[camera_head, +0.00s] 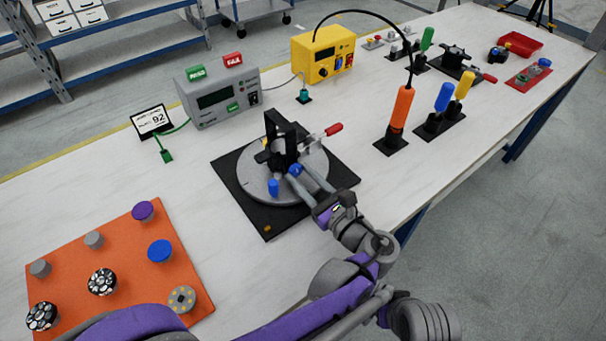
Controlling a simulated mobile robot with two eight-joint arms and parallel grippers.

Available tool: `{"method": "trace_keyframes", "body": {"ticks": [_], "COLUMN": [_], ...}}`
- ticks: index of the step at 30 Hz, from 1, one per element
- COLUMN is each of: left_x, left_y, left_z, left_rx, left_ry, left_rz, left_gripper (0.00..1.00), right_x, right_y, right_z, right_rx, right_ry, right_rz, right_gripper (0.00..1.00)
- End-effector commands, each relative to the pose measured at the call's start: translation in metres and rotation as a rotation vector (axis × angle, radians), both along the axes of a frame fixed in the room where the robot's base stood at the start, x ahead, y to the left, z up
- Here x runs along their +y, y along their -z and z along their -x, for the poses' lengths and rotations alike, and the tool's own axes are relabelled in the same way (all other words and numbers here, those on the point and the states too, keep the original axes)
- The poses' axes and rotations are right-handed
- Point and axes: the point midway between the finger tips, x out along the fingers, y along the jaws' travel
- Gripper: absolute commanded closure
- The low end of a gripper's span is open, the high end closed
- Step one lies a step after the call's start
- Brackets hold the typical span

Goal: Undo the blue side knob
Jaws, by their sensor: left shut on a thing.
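A black clamp fixture (283,140) stands on a round grey turntable (250,185) over a black base plate (228,168). The blue side knob (295,169) is on the near side of the fixture. My left gripper (296,175) reaches in from the lower right, with its two grey fingers shut on this knob. The fingers hide part of the knob and its stem. A second blue piece (273,187) stands on the turntable just left of the fingers. A red-tipped handle (333,129) sticks out to the right of the fixture. My right gripper is not in view.
An orange board (120,235) with several knobs and discs lies at the lower left. A grey meter (215,97) and a yellow box (322,55) stand behind. An orange screwdriver (402,105) stands to the right.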

Motion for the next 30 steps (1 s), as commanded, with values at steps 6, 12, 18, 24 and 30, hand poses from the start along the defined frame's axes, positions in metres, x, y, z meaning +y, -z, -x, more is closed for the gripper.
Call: {"method": "trace_keyframes", "body": {"ticks": [6, 12, 18, 24, 30], "left_x": [0.001, 0.001, 0.001, 0.001, 0.001], "left_y": [-0.003, -0.001, 0.000, 0.000, 0.000], "left_z": [0.001, 0.000, 0.000, 0.000, 0.000], "left_rx": [-0.149, -0.208, -0.210, -0.210, -0.208], "left_ry": [-0.001, 0.000, 0.000, 0.000, 0.000], "left_rz": [0.206, 0.287, 0.290, 0.289, 0.289], "left_gripper": [1.00, 1.00, 1.00, 0.41, 0.31], "right_x": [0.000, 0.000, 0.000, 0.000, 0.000], "right_y": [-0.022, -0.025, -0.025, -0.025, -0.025], "right_z": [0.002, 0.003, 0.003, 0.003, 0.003], "right_rx": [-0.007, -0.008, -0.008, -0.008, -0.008], "right_ry": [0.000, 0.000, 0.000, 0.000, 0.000], "right_rz": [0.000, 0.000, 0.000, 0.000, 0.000], "right_gripper": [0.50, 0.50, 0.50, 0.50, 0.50]}}
